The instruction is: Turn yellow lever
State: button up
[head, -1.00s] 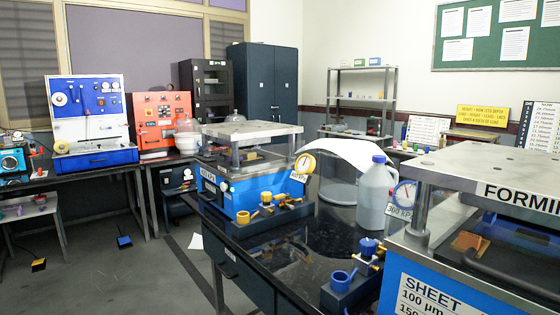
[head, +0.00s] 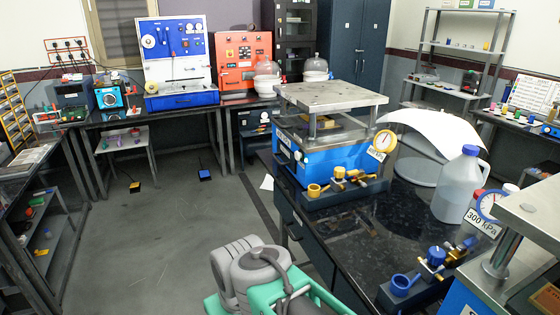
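Yellow fittings (head: 340,185) sit on the dark ledge in front of a blue press (head: 345,150) with a steel top plate. They include a yellow ring-shaped cup (head: 314,190) at the left end and a small yellow knob above brass pipework. Which part is the lever is too small to tell. A round gauge (head: 385,141) with a yellow rim stands at the press's right side. Grey and green parts of my own body show at the bottom middle, short of the bench. My gripper is not in view.
The black bench (head: 345,232) carries the press, a translucent jug (head: 461,188) and a curved white sheet (head: 434,134). Similar blue fittings (head: 430,268) sit by a second press at right. Grey floor (head: 165,235) is open on the left.

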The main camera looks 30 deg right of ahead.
aim_at(352, 173)
jog(key=u, duration=0.4)
jog(key=i, duration=1.65)
jog(key=z, duration=0.65)
